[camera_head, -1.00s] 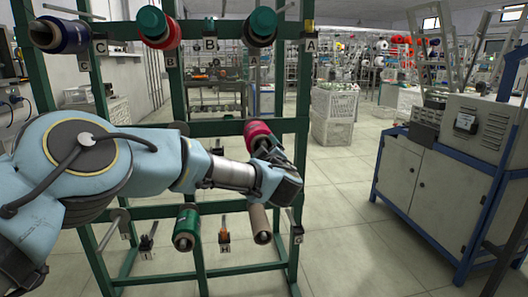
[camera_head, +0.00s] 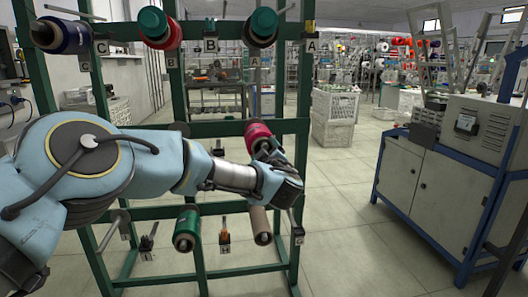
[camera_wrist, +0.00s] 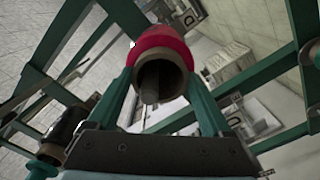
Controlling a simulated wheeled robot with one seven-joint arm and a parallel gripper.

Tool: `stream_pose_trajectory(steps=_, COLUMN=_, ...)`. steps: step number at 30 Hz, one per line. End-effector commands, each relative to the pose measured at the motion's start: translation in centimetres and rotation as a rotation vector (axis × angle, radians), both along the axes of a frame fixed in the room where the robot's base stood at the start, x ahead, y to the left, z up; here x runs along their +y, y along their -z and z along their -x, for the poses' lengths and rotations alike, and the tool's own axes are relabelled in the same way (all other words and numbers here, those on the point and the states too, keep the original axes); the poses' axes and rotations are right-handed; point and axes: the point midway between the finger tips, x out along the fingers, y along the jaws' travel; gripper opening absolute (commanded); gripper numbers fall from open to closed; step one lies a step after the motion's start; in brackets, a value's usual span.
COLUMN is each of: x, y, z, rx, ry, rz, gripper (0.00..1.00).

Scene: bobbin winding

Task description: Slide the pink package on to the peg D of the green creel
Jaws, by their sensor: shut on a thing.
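The pink package (camera_head: 258,132) is at the middle rail of the green creel (camera_head: 222,128), near its right upright. My gripper (camera_wrist: 162,76) is shut on the pink package (camera_wrist: 165,42), one finger on each side of its near end. The package's brown tube end faces the wrist camera. A grey rod, seemingly a peg, shows inside the dark bore. How far the package sits along it cannot be told.
Below hang a green package (camera_head: 187,228) and a brown tube (camera_head: 261,224). A grey cabinet (camera_head: 440,165) stands right, with clear floor between.

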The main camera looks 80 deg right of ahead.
Motion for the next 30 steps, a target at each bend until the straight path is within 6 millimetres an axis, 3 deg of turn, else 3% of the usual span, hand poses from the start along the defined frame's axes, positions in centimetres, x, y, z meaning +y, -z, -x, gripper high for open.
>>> stream_pose_trajectory(steps=5, x=0.0, y=0.0, z=0.0, rx=0.000, ry=-0.001, rz=0.001, gripper=1.00)
stream_pose_trajectory(steps=16, x=0.6, y=0.1, z=0.2, rx=-0.001, ry=0.000, rz=-0.002, gripper=1.00)
stream_pose_trajectory(steps=30, x=8.3, y=0.1, z=2.2, rx=-0.002, ry=0.002, rz=0.000, gripper=1.00)
